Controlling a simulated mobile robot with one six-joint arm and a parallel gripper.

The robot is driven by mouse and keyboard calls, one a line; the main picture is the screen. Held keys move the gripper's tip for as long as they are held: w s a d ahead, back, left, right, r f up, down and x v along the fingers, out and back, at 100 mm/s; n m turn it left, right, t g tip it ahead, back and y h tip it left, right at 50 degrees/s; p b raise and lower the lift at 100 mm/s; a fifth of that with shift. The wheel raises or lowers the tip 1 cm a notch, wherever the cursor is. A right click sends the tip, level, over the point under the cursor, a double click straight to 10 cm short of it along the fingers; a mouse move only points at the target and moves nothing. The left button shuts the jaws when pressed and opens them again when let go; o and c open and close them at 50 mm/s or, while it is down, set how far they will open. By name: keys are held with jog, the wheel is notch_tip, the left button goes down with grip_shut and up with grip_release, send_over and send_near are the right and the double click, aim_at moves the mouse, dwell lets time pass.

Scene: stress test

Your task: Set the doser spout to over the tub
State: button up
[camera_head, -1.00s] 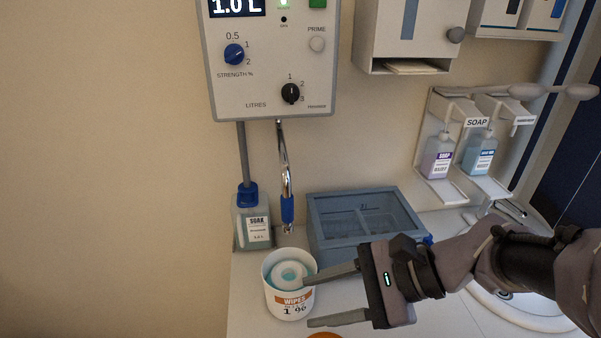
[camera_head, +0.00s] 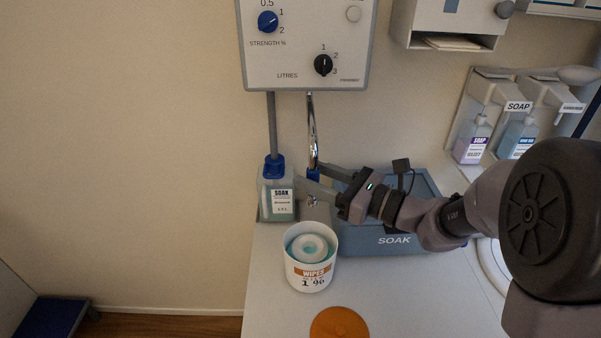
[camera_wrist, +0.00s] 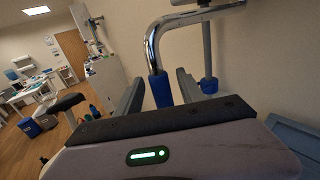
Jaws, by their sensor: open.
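The doser spout is a curved chrome pipe (camera_head: 312,128) with a blue sleeve near its end, hanging below the grey doser box (camera_head: 305,48). In the wrist view the chrome spout (camera_wrist: 172,32) bends down to its blue sleeve (camera_wrist: 161,90), which stands between my open fingers. My gripper (camera_head: 312,180) is at the sleeve, with a finger on either side; I cannot tell whether either touches it. The white wipes tub (camera_head: 311,270) stands on the counter below, open, with a pale roll inside. The spout tip (camera_head: 311,202) hangs above the tub's back rim.
A soak bottle (camera_head: 278,198) stands behind and left of the tub. A blue-grey soak box (camera_head: 395,242) lies right, under my arm. An orange lid (camera_head: 339,323) lies at the front. Soap bottles (camera_head: 472,143) hang on the right wall. The counter between tub and lid is clear.

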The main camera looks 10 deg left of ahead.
jog(key=shift+x, duration=1.75)
grip_shut()
